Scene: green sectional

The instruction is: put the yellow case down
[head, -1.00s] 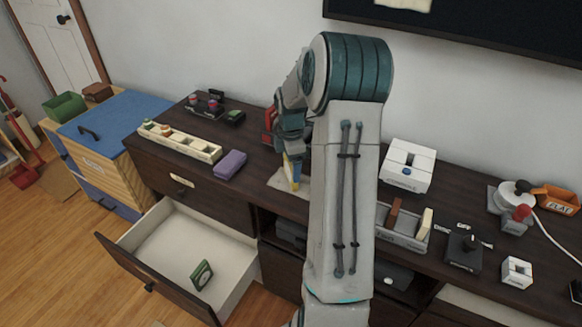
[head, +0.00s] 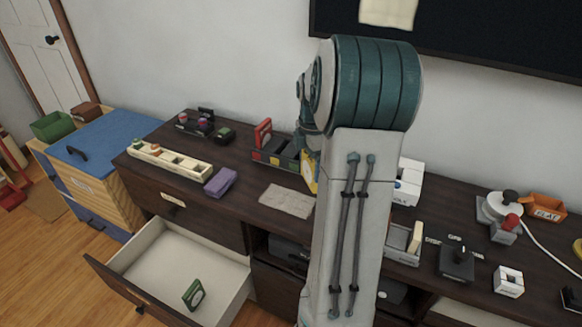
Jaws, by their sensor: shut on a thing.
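The yellow case (head: 311,178) shows only as a narrow yellow strip at the left edge of my arm, above the dark wooden cabinet top. My arm hides the rest of it. My gripper (head: 309,152) is mostly hidden behind my arm too; the part that shows is right above the yellow case, and it is shut on the case. I cannot tell whether the case touches the cabinet top.
A grey cloth (head: 287,200) lies bare left of my arm. Behind it stands a dark tray (head: 268,160) with a red item. A purple block (head: 220,182) and cream tray (head: 170,161) are further left. Below, an open drawer (head: 200,262) holds a green-framed item (head: 193,294).

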